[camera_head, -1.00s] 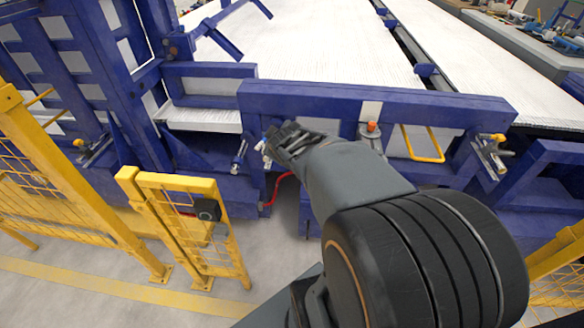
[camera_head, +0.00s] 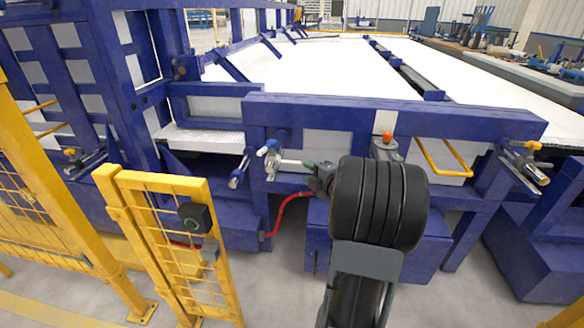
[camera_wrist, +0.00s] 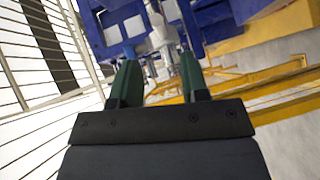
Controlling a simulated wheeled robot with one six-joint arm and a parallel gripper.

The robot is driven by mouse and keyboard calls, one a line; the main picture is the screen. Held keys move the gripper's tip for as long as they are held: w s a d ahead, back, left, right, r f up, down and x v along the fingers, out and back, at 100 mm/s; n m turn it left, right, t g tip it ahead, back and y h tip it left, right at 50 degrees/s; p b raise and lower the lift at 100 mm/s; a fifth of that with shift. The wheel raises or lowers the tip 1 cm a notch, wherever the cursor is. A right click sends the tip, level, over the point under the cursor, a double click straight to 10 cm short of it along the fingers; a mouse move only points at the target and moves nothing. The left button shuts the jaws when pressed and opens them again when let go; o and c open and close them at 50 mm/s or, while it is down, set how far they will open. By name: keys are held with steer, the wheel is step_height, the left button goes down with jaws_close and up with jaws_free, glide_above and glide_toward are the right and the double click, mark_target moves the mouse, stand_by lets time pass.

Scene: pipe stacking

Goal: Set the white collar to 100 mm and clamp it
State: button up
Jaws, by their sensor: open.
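A white collar (camera_head: 272,164) with a blue-tipped lever (camera_head: 267,147) sits on the front of the blue frame, left of centre in the head view. My gripper (camera_head: 312,180) is just to its right, with a pale rod-like part (camera_head: 291,163) between them. In the wrist view the two green fingers of my gripper (camera_wrist: 160,82) are apart with nothing between their tips. White fittings (camera_wrist: 160,38), which look like the collar and its mounting, lie ahead of the fingers. No scale marks can be read, and whether the collar is clamped cannot be told.
Similar fittings are at left (camera_head: 240,170), further left (camera_head: 85,163) and right (camera_head: 527,165). An orange-topped part (camera_head: 388,138) stands behind my arm. A red hose (camera_head: 285,208) hangs below.

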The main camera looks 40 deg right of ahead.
mark_target(294, 164)
steer(key=w, duration=0.3)
steer(key=w+f+b, duration=0.1)
steer(key=w, duration=0.5)
steer(key=shift+a+f, duration=0.15)
jaws_close()
